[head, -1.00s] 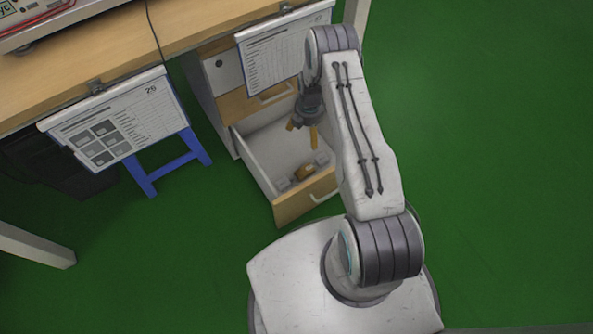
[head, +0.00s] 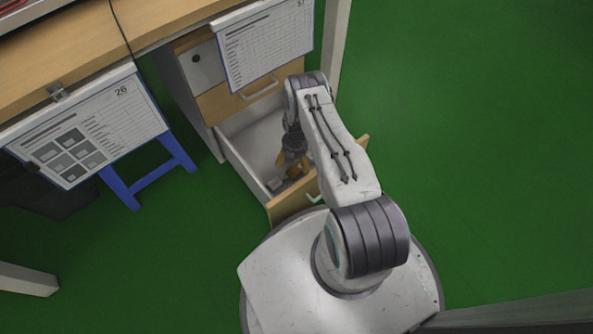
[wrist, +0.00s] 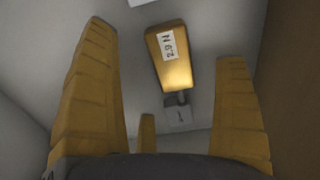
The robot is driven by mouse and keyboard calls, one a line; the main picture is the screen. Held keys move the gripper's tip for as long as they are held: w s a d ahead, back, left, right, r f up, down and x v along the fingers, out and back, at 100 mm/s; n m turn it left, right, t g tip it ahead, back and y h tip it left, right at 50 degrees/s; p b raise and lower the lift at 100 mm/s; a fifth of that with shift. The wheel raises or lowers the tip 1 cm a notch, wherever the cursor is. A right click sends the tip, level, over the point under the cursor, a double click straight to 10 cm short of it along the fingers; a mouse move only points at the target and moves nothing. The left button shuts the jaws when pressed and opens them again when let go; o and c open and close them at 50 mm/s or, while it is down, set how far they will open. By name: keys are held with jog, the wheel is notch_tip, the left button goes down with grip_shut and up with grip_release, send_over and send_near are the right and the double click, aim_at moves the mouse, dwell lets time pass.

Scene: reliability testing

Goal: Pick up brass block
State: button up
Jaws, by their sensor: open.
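The brass block (wrist: 177,70) lies in the open drawer. In the wrist view it is a golden bar with a white label reading 2.9 N, tilted slightly. It shows between my gripper's spread yellow fingers, apart from them. My gripper (wrist: 175,100) is open and empty, with a third finger visible low in the wrist view. In the head view my gripper (head: 290,160) points down inside the drawer (head: 240,158), close to the block, which is hard to tell from the fingers there.
A small grey block (wrist: 178,114) sits against the brass block's near end. A brown drawer wall (wrist: 295,90) is close on the right in the wrist view. Hanging sheets (head: 265,45) and a blue stool (head: 150,175) are by the desk. Green floor at right is clear.

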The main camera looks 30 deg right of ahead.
aim_at(295, 166)
jog(key=f, duration=0.1)
jog(key=f+b, duration=0.1)
jog(key=f, duration=0.1)
jog(key=f+b, duration=0.1)
jog(key=shift+s+a+f, duration=0.2)
jog(key=shift+s, duration=0.05)
jog(key=shift+c, duration=0.3)
jog(key=shift+r, duration=0.1)
jog(key=c, duration=1.3)
